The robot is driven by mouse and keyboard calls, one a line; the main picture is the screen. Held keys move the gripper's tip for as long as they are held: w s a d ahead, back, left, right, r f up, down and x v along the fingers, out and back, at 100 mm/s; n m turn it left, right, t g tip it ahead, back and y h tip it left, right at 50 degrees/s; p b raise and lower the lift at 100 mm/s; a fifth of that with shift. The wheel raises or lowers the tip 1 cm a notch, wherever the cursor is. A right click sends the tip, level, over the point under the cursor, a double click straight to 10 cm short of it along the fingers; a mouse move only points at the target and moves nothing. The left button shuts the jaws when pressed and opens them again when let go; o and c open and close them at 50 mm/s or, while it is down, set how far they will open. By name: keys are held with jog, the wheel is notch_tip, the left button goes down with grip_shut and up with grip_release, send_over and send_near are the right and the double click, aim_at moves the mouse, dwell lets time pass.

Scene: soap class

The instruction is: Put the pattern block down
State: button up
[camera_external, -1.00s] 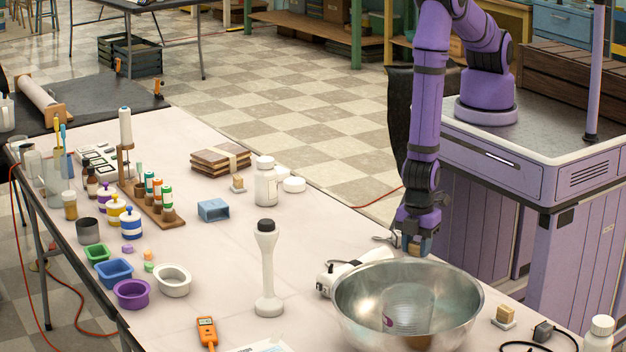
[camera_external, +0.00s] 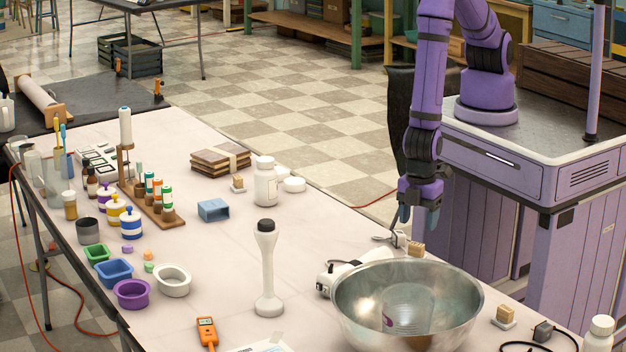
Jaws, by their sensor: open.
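The pattern block (camera_external: 417,249) is a small tan wooden block. It sits on the table just behind the large metal bowl, near the table's far edge. My gripper (camera_external: 419,217) is above the block, apart from it, with its fingers pointing down. It is open and holds nothing. The underside of the block is partly hidden by the bowl's rim.
The metal bowl (camera_external: 408,305) stands close in front of the block. A white hand tool (camera_external: 341,276) lies to its left. A similar block (camera_external: 505,315) is at the right. A white pestle-shaped thing (camera_external: 267,270) stands left of the bowl. The mid-table is fairly clear.

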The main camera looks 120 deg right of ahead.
jog(key=shift+r, duration=2.45)
jog(key=shift+r, duration=0.1)
notch_tip(320, 180, up, 17)
jog(key=m+t, duration=0.1)
send_over(416, 244)
jog(key=d, duration=0.7)
jog(key=s+d+r+m+t, duration=0.1)
jog(key=s+d+r, duration=0.15)
jog(key=r, duration=0.35)
jog(key=s+d+r+t, duration=0.1)
jog(key=s+d+r, duration=0.15)
jog(key=r, duration=0.25)
jog(key=s+d+r+m+t, duration=0.1)
jog(key=s+d+r, duration=0.4)
jog(key=s, duration=0.5)
jog(key=s+d+r+m+t, duration=0.1)
jog(key=s+d+r, duration=0.5)
jog(key=s, duration=0.5)
notch_tip(416, 244, up, 2)
jog(key=shift+s+d+r+m, duration=0.15)
jog(key=shift+d+r+m, duration=0.05)
jog(key=shift+r+m, duration=0.1)
